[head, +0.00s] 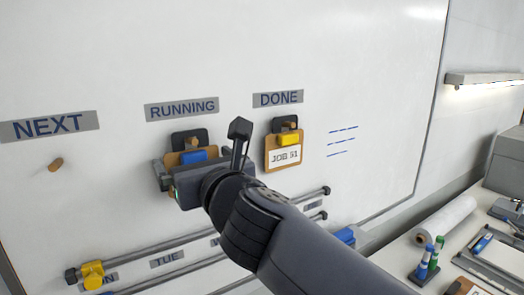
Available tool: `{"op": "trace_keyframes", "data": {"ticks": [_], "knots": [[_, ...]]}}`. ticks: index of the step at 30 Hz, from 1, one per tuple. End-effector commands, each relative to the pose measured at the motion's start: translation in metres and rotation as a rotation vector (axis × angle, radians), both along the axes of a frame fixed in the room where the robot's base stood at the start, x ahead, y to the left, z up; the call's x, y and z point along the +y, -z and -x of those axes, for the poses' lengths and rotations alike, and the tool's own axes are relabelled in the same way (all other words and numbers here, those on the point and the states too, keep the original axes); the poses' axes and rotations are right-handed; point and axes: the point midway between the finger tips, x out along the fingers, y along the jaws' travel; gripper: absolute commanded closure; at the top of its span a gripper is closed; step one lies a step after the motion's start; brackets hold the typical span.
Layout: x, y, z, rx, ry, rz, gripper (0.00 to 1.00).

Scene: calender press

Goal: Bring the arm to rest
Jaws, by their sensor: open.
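My gripper (203,160) is in front of the whiteboard (270,55), below the RUNNING label (182,108). Its jaws are open, one finger at each side of a card with a blue piece (194,156) that hangs from a peg. I cannot tell whether the fingers touch the card. My wrist hides most of that card. My arm reaches in from the lower right.
A JOB 51 card (285,157) with a yellow piece hangs under the DONE label (278,98). A bare peg (56,164) is under NEXT (49,125). Rails (150,258) with a yellow slider (93,273) run below. A bench (405,252) with markers (430,256) is right.

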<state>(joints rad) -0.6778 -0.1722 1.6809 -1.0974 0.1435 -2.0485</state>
Motion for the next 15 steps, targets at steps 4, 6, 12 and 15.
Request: {"op": "trace_keyframes", "data": {"ticks": [4, 6, 12, 15], "knots": [[0.0038, -0.0048, -0.0064, -0.001, 0.000, -0.002, 0.00], [0.0017, -0.0072, -0.0027, 0.000, 0.000, -0.002, 0.00], [-0.0001, -0.0071, 0.0001, 0.000, 0.000, -0.001, 0.00], [-0.0001, -0.0067, 0.0002, 0.001, 0.000, -0.001, 0.00]]}}
